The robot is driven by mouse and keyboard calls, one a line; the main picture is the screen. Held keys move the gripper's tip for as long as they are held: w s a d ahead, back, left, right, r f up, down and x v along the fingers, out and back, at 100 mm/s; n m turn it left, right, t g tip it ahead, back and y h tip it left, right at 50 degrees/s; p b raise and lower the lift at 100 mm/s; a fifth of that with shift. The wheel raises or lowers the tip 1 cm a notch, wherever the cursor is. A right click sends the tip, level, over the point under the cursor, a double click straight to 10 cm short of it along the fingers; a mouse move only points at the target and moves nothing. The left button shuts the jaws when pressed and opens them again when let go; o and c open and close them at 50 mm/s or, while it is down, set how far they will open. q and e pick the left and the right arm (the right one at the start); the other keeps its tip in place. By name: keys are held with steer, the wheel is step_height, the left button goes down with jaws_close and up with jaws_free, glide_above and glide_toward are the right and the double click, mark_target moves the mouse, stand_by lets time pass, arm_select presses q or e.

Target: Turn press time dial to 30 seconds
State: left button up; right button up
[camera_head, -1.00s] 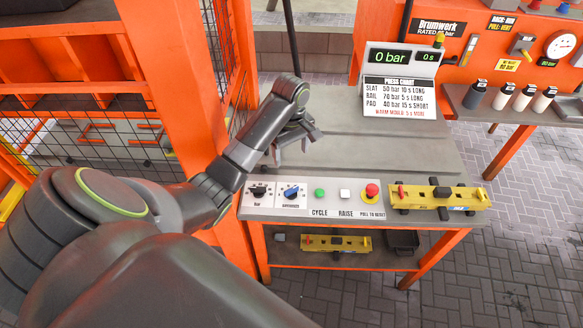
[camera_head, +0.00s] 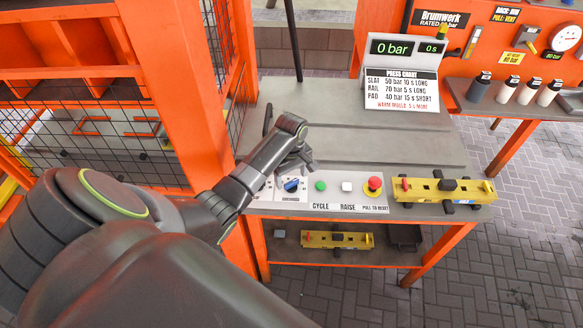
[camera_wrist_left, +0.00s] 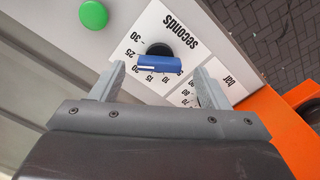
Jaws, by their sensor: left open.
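The press time dial, marked seconds, has a blue bar knob (camera_wrist_left: 160,63) on a black base in the wrist view. A pale mark on the knob's left end faces the side of the scale with 20 and 25; the exact setting is unclear. The 30 mark (camera_wrist_left: 136,37) is up and to the left of the knob. In the head view the blue knob (camera_head: 291,184) is on the press's front panel. My left gripper (camera_wrist_left: 159,70) is open, its fingers on either side of the knob with gaps. In the head view it (camera_head: 297,166) is just above the dial. My right gripper is out of view.
A green cycle button (camera_head: 320,186), white raise button (camera_head: 347,187) and red stop button (camera_head: 374,184) line the panel. The bar dial's scale (camera_wrist_left: 190,95) is partly hidden by my gripper. A yellow mould (camera_head: 440,190) lies at right. The display (camera_head: 407,49) reads 0 bar, 0 s.

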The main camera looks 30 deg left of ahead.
arm_select(q)
steer(key=shift+f, duration=1.1)
steer(key=c, duration=1)
steer(key=shift+r+m+p, duration=0.2)
steer(key=shift+m+p, duration=0.3)
steer(key=shift+p, duration=0.1)
steer(key=shift+m+p, duration=0.95)
steer(key=shift+m, duration=0.05)
steer(key=shift+m+p, duration=0.7)
steer(key=shift+m, duration=0.4)
steer(key=shift+w+f+m+p, duration=0.1)
steer(key=shift+m+p, duration=0.35)
steer(key=shift+m, duration=0.55)
